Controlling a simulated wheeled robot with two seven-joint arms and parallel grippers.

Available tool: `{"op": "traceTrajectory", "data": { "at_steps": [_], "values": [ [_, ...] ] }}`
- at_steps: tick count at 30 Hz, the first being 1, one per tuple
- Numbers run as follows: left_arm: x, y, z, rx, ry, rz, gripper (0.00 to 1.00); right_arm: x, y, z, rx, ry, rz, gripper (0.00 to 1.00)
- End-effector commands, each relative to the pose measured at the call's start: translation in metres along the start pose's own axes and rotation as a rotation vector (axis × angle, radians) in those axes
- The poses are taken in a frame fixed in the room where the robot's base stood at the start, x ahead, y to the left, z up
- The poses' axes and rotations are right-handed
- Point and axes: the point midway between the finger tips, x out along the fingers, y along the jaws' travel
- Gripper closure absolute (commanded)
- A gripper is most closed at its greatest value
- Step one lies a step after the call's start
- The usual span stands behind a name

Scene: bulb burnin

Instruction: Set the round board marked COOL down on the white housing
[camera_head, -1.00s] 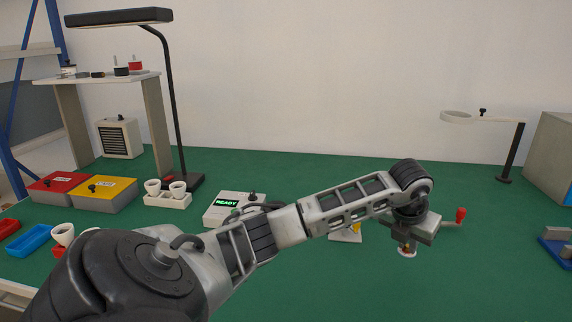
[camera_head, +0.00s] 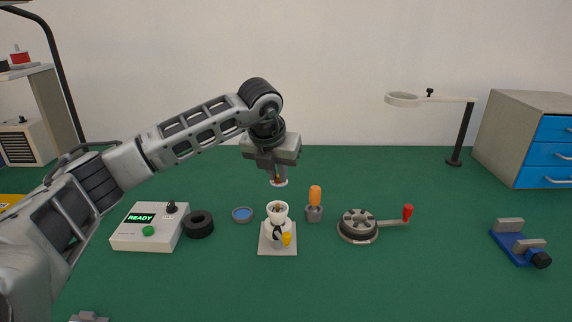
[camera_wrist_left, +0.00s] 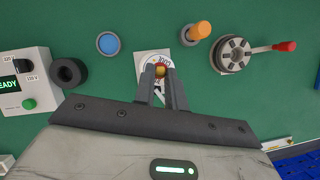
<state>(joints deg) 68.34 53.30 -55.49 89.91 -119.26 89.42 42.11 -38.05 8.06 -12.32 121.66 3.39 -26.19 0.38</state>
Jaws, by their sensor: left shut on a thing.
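My left gripper (camera_head: 278,172) points down and is shut on the small round board (camera_head: 279,183), a pale disc with a reddish-yellow part at its middle. In the head view the board hangs above the white housing (camera_head: 277,213), with a visible gap. The housing is an open-topped white cup standing on a pale square plate with a yellow-tipped clamp in front. In the left wrist view the left gripper (camera_wrist_left: 162,80) grips the yellow and red middle part, and the white board (camera_wrist_left: 144,67) shows dark lettering; the housing below is mostly hidden. My right gripper is not in view.
Left of the housing are a blue-filled round dish (camera_head: 242,214), a black ring (camera_head: 199,224) and a tester reading READY (camera_head: 148,227). Right of it are an orange-handled tool (camera_head: 315,203) and a round crank fixture (camera_head: 358,226).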

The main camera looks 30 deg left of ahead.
Motion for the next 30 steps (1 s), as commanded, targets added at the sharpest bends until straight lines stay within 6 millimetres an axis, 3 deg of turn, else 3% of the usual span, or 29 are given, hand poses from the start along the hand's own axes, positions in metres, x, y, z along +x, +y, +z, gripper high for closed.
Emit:
{"op": "traceTrajectory", "data": {
  "at_steps": [8,19,30],
  "values": [
    [0.018,0.0,-0.008,0.0,0.0,0.0,1.0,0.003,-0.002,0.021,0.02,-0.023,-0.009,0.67],
    [0.05,0.0,-0.021,0.001,-0.001,0.001,1.0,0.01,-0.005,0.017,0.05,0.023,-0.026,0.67],
    [0.054,0.0,-0.023,0.001,-0.002,0.0,1.0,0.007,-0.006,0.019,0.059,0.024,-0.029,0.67]
  ]
}}
